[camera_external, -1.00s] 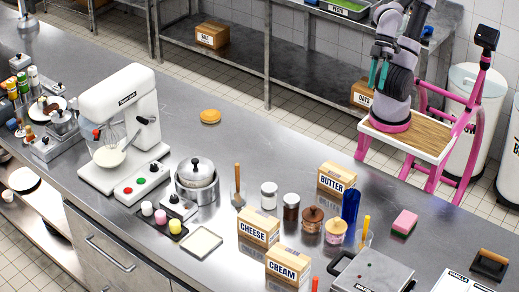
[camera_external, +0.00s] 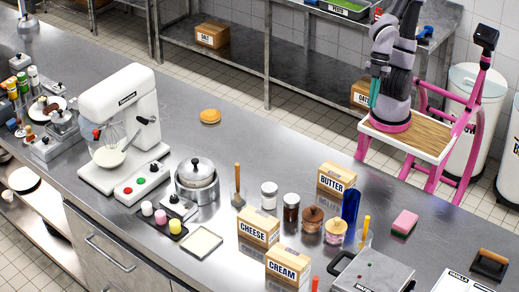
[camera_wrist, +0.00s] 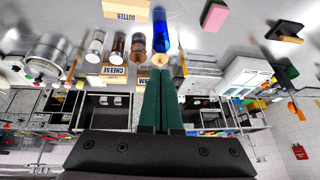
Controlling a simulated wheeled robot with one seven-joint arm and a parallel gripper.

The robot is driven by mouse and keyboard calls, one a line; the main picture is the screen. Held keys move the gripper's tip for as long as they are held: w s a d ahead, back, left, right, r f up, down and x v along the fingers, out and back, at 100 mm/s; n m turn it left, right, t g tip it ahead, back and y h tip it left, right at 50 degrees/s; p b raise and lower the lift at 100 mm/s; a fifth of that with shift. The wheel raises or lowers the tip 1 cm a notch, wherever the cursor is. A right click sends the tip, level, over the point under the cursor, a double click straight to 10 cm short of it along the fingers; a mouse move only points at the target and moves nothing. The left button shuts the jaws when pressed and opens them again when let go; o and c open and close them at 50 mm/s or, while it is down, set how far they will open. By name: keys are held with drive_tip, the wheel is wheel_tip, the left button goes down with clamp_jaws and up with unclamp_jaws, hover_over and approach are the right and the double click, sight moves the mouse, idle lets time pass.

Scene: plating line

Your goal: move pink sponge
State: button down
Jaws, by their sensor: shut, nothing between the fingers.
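The pink sponge (camera_external: 405,222) lies on the steel counter at the right, behind the grey press and apart from other things. It also shows in the wrist view (camera_wrist: 213,15) at the top right. My gripper (camera_external: 373,103) is above the floor side of the counter, near my own base, well away from the sponge. In the wrist view its green fingers (camera_wrist: 160,80) are together with nothing between them.
The butter box (camera_external: 336,179), a blue bottle (camera_external: 350,205) and several jars stand left of the sponge. A grey press (camera_external: 372,273) is in front of it. A wooden-handled tool (camera_external: 490,262) lies to its right. The counter right around the sponge is clear.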

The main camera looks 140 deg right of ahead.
sight(440, 245)
drive_tip(key=w+a+f+n+g, duration=0.3)
drive_tip(key=w+a+f+n, duration=0.45)
drive_tip(key=f, duration=0.35)
drive_tip(key=a+f+n, duration=0.2)
drive_tip(key=f+n, duration=0.1)
drive_tip(key=f, duration=0.5)
drive_tip(key=w+a+f+n+g+h, duration=0.1)
drive_tip(key=a+f+n, duration=0.2)
drive_tip(key=f, duration=0.5)
drive_tip(key=w+a+f+n+g, duration=0.1)
drive_tip(key=a+f+n, duration=0.2)
drive_tip(key=f, duration=0.5)
drive_tip(key=shift+w+n, duration=0.15)
drive_tip(key=shift+n, duration=0.2)
drive_tip(key=a, duration=0.1)
drive_tip(key=a+f, duration=0.1)
drive_tip(key=a, duration=0.1)
drive_tip(key=shift+w+a+r, duration=0.1)
drive_tip(key=shift+a, duration=0.35)
drive_tip(key=a, duration=2)
drive_tip(key=shift+a, duration=0.2)
